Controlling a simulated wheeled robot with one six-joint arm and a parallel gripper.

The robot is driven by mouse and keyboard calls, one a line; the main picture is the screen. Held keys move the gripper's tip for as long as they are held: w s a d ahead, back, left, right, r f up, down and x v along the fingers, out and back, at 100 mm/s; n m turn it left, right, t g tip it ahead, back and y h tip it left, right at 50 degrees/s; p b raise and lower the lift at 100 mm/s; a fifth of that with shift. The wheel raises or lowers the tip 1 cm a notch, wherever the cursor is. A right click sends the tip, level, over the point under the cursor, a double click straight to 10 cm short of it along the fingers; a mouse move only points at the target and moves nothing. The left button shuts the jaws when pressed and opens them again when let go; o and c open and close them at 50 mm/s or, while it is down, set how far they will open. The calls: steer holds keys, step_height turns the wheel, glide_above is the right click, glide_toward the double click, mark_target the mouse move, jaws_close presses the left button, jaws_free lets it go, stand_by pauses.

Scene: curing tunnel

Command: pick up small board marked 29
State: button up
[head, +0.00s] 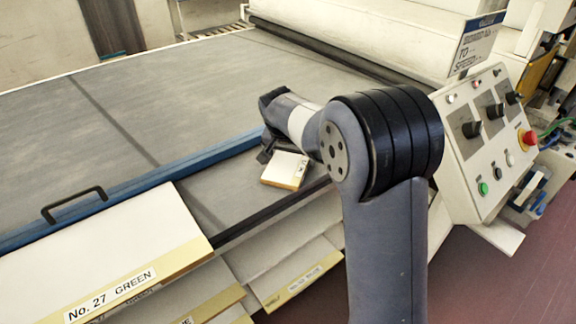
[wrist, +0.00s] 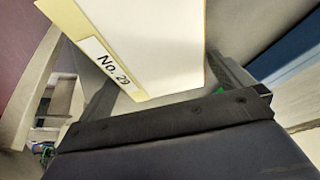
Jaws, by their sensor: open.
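The small board marked No. 29 (wrist: 165,38) is white with a pale yellow edge and a black-on-white label. It fills the upper middle of the wrist view, and its label end reaches down between the fingers. In the head view the small board (head: 285,169) lies near the front edge of the grey belt, tilted in the picture. My gripper (head: 266,153) is at its far left side, partly hidden by my arm. In the wrist view my gripper (wrist: 165,75) is open, with one finger on each side of the board. I cannot tell whether either finger touches it.
A blue rail (head: 150,180) with a black handle (head: 75,205) crosses the belt (head: 190,85) left of my gripper. Larger boards, one marked No. 27 GREEN (head: 120,245), stand in front. A control panel (head: 488,130) with a red button is at the right.

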mark_target(290, 159)
steer(key=shift+f, duration=0.1)
stand_by(0.4)
steer(key=c, duration=0.7)
steer(key=shift+c, duration=0.2)
step_height(290, 159, up, 10)
steer(key=shift+r, duration=0.2)
